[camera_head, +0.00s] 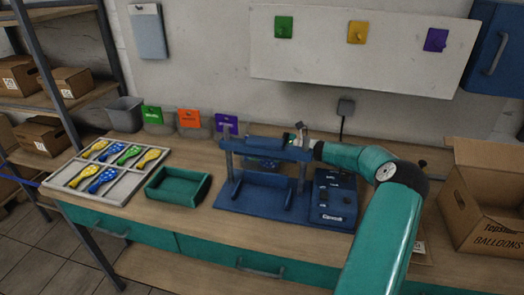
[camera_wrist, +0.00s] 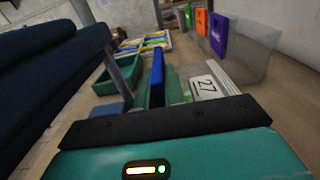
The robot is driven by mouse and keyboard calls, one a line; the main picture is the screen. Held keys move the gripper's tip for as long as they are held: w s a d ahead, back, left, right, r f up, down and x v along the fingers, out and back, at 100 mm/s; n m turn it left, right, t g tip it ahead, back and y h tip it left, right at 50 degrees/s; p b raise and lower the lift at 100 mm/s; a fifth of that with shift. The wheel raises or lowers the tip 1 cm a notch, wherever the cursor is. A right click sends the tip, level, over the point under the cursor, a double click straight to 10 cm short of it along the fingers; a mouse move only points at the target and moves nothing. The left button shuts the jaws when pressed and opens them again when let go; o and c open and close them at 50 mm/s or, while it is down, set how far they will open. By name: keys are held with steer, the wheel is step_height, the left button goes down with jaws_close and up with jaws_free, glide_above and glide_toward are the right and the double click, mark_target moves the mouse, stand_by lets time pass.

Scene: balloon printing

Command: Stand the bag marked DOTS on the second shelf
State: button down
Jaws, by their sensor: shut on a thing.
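My gripper (camera_wrist: 158,92) is shut on a thin blue upright thing (camera_wrist: 157,72), seen nearly edge-on in the wrist view; I cannot read any mark on it. In the head view my arm reaches left to behind the blue press (camera_head: 265,187), and the press hides my fingertips. No DOTS mark is legible. A metal rack (camera_head: 50,88) with several shelves stands at the far left and carries cardboard boxes (camera_head: 70,82).
A divided tray (camera_head: 60,182) of yellow, blue and green balloons and an empty green tray (camera_head: 178,188) lie left of the press. A balloon carton (camera_head: 485,205) stands at right.

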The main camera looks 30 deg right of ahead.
step_height(320, 180, up, 10)
stand_by(0.5)
steer(key=shift+d, duration=0.1)
